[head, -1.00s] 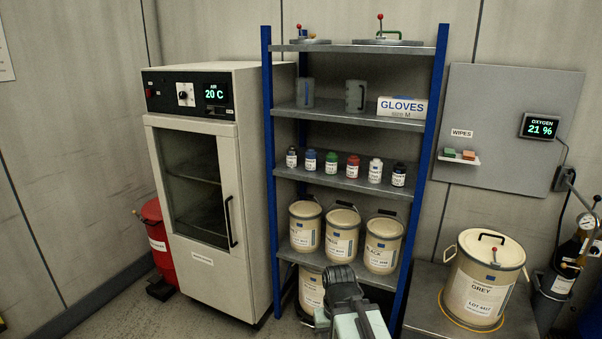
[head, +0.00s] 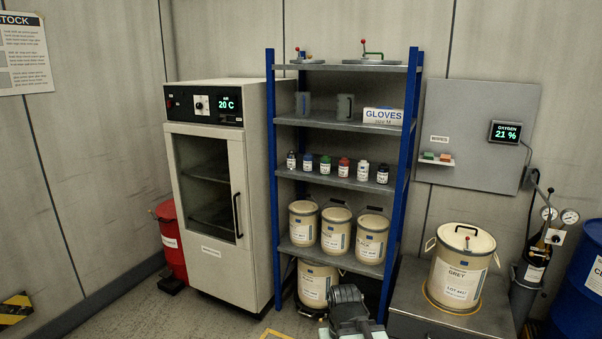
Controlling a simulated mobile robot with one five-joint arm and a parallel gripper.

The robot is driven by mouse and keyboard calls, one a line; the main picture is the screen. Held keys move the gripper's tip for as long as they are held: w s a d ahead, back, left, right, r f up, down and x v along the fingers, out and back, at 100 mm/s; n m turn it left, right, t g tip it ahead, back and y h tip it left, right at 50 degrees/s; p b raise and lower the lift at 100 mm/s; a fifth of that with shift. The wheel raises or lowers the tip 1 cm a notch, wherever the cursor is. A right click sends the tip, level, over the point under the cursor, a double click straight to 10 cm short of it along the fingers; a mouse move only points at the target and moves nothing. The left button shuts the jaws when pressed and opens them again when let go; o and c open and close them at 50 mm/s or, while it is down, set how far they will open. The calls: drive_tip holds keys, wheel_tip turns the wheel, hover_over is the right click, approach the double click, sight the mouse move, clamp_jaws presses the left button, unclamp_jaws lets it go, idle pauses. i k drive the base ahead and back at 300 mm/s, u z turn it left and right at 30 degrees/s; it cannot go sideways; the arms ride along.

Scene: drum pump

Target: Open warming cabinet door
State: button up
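The warming cabinet (head: 260,195) is a tall cream box at the left of centre, with a black panel (head: 204,105) reading 20 C on top. Its door (head: 205,256) has a dark glass window and looks shut. A black vertical handle (head: 237,215) is on the door's right side. My arm shows at the bottom centre, with its dark end (head: 347,296) in front of the lower shelf, to the right of the cabinet and apart from the handle. The fingers cannot be made out.
A blue-post shelf rack (head: 410,150) with tins and bottles stands right of the cabinet. A red bin (head: 172,240) is at its left. Floor before the cabinet looks clear.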

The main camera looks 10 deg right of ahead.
sight(221, 268)
drive_tip(key=z, duration=0.15)
drive_tip(key=i, duration=0.8)
drive_tip(key=u, duration=0.2)
drive_tip(key=k, duration=0.8)
drive_tip(key=z, duration=0.2)
drive_tip(key=i, duration=0.95)
drive_tip(key=u, duration=0.1)
